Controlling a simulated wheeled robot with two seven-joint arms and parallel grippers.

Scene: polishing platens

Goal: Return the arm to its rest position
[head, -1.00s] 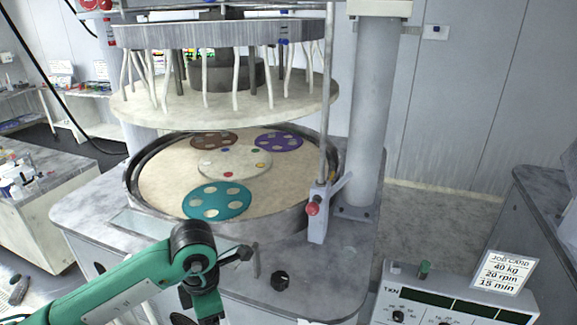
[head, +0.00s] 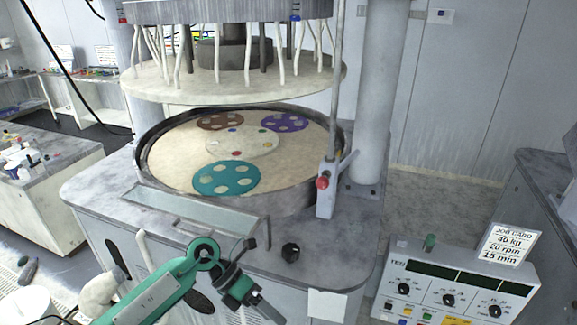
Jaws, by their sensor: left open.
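My left arm (head: 165,285) is green and comes in from the lower left in the head view. Its gripper (head: 262,308) hangs low in front of the polishing machine's cabinet, below the table edge and apart from the platen. It is open, and I see nothing held in it. My right gripper is not in view. The lower platen (head: 165,165) holds a teal carrier (head: 227,190), a brown carrier (head: 220,115) and a purple carrier (head: 284,117) around a pale centre disc (head: 240,146).
The raised upper platen (head: 230,88) hangs above the lower one. A red-knobbed lever (head: 323,183) stands at the machine's right. A control panel (head: 455,275) with a job card (head: 508,244) is at lower right. A side bench (head: 60,160) stands at left. Grey floor shows at right.

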